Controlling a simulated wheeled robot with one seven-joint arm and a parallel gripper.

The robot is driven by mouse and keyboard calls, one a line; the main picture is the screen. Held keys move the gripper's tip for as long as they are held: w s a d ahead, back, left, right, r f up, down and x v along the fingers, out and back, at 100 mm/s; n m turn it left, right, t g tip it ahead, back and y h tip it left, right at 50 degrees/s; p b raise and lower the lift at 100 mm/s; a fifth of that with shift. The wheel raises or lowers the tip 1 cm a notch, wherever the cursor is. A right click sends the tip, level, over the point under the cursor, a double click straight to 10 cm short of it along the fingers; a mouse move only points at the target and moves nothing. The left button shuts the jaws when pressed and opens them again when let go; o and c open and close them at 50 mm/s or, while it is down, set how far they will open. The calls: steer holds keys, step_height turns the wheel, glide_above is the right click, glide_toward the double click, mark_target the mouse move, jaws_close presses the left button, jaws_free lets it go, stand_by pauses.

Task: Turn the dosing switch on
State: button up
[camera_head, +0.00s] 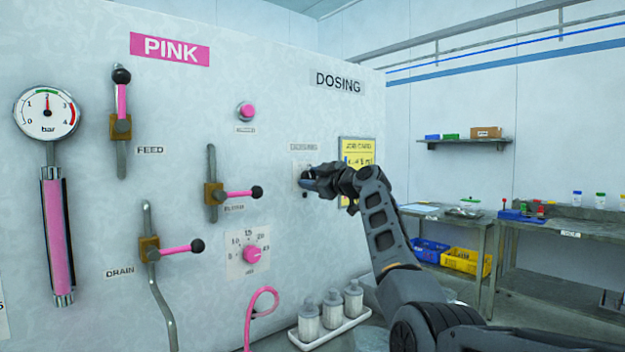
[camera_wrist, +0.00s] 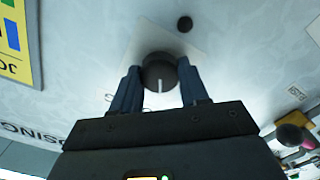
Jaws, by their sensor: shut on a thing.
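The dosing switch is a round black knob (camera_wrist: 160,68) on a pale plate (camera_wrist: 150,38), with a white pointer line toward the bottom of the wrist view. The fingers of my gripper (camera_wrist: 159,78) are on either side of the knob and shut on it. In the head view my gripper (camera_head: 308,183) is at the panel, under the small label (camera_head: 303,147) and in front of the plate (camera_head: 298,167), and mostly hides the knob. The label's small letters are hard to read. A small dark round spot (camera_wrist: 185,24) is on the panel beyond the knob.
A yellow job card (camera_head: 357,152) hangs right of the plate. The elbowed levers, a pink button (camera_head: 247,110) and a pink dial (camera_head: 252,254) are to the left. White-capped bottles in a tray (camera_head: 327,328) stand below. Benches (camera_head: 560,232) are at right.

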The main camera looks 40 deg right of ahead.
steer(key=shift+m, duration=0.4)
steer(key=shift+c, duration=0.3)
steer(key=shift+f+m+b, duration=0.1)
steer(key=shift+m+b, duration=0.25)
steer(key=shift+m, duration=0.25)
steer(key=m, duration=0.7)
steer(key=shift+m+p, duration=0.35)
steer(key=shift+m, duration=1.05)
steer(key=o, duration=1.1)
steer(key=shift+c, duration=0.2)
